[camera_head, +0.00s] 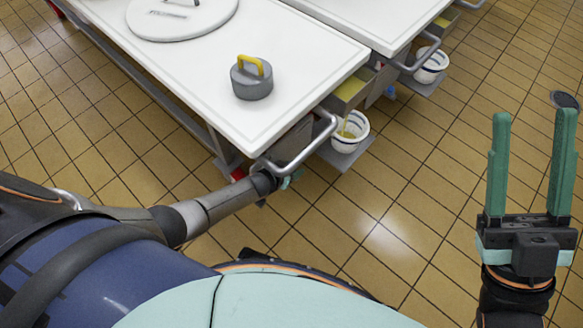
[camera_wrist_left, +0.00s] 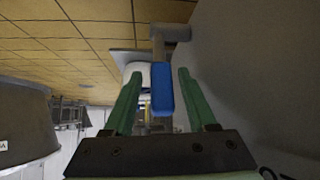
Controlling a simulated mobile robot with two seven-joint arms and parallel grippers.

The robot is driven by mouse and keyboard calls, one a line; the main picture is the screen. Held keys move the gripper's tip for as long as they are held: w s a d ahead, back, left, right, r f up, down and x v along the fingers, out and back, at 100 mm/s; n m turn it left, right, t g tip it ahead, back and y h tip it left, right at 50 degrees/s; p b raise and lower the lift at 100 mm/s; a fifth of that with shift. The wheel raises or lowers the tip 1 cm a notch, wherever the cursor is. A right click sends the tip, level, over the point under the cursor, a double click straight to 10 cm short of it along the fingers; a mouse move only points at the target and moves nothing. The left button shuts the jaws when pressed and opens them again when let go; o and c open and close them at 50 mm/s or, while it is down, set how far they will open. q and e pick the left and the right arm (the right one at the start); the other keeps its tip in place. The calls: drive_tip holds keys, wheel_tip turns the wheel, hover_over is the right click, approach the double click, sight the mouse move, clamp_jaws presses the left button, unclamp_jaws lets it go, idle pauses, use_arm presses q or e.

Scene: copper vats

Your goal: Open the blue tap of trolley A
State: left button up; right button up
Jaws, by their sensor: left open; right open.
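The blue tap (camera_wrist_left: 163,92) is a blue bar on a grey stem in the left wrist view. It lies between the two green fingers of my left gripper (camera_wrist_left: 159,73), with gaps showing on both sides. That gripper is open. In the head view my left arm reaches under the corner of the near white-topped trolley (camera_head: 245,120), and its gripper is mostly hidden there. The tap cannot be made out in the head view. My right gripper (camera_head: 530,155) is open and empty, held over the floor at the right.
A grey weight with a yellow handle (camera_head: 251,80) and a round white lid (camera_head: 182,15) lie on the near trolley. A metal handle rail (camera_head: 308,148) and a striped bowl (camera_head: 350,132) are at its end. A second trolley (camera_head: 385,20) stands behind.

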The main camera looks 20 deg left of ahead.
use_arm(q)
drive_tip(key=shift+s+a+r+p, duration=0.1)
drive_tip(key=shift+s+r+p, duration=0.1)
drive_tip(key=shift+r+p, duration=0.1)
drive_tip(key=s+a+r+p, duration=0.1)
drive_tip(key=s+p, duration=0.2)
drive_tip(key=s, duration=0.4)
drive_tip(key=s+a+r+p, duration=0.1)
drive_tip(key=s+a+p, duration=0.1)
drive_tip(key=s, duration=0.6)
drive_tip(key=shift+r+p, duration=0.4)
use_arm(e)
drive_tip(key=w+d+f+m+g+h, duration=0.1)
drive_tip(key=w+f+m+g+h, duration=0.1)
drive_tip(key=f+h, duration=0.3)
drive_tip(key=w+d+f+m+g+h, duration=0.1)
drive_tip(key=w+f+m+g+h, duration=0.2)
drive_tip(key=f, duration=0.7)
drive_tip(key=shift+w+f+m+h, duration=0.4)
drive_tip(key=shift+w+m+h, duration=0.5)
drive_tip(key=shift+w+m, duration=0.25)
drive_tip(key=shift+s, duration=0.1)
